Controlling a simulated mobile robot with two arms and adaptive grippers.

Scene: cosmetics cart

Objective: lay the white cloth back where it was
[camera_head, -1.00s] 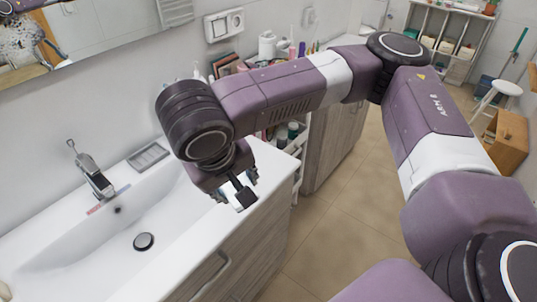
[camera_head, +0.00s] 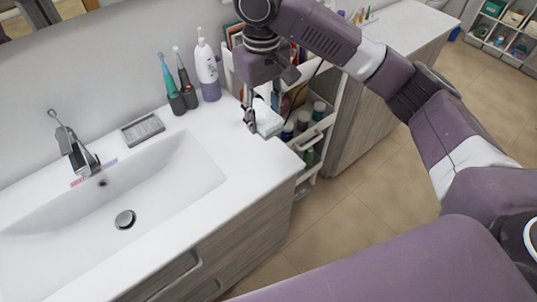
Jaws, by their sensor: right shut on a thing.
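The white cloth (camera_head: 267,118) is a small, pale, folded-looking piece at the right end of the white sink counter (camera_head: 222,205), by the cosmetics cart. My right gripper (camera_head: 251,118) points down from above and is shut on the cloth's left side. The cloth is at about counter height; I cannot tell whether it touches the counter. My left gripper is not in view.
Two electric toothbrushes (camera_head: 172,88) and a white and purple bottle (camera_head: 208,70) stand left of my gripper. A soap tray (camera_head: 142,129) and a faucet (camera_head: 76,152) are farther left. The cart (camera_head: 313,136) holds several bottles and jars. The counter front is clear.

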